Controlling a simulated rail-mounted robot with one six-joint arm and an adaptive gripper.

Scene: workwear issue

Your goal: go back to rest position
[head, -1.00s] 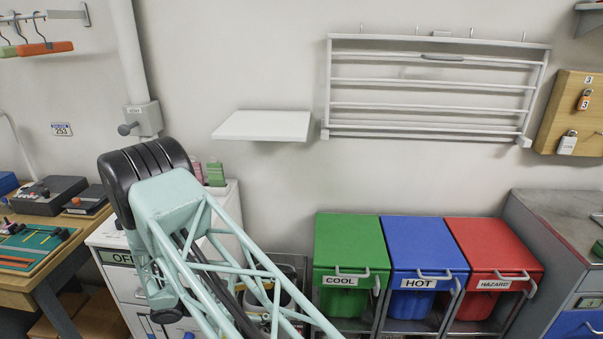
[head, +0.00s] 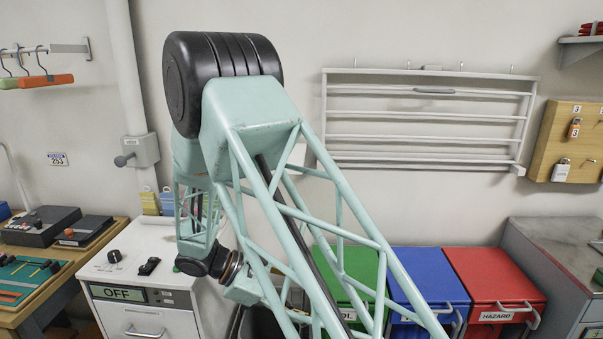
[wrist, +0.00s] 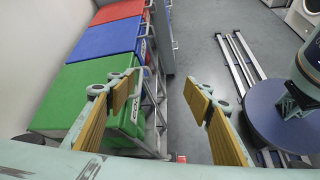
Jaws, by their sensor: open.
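My gripper (wrist: 158,102) shows in the wrist view with its two yellow-padded fingers wide apart. Nothing is between them. The gripper itself cannot be made out there.
Green (head: 370,271), blue (head: 421,277) and red (head: 493,277) bins stand along the wall, partly behind my arm. A white cabinet (head: 150,315) marked OFF stands left. A wall rack (head: 425,138) hangs behind. Rails (wrist: 240,60) lie on the floor.

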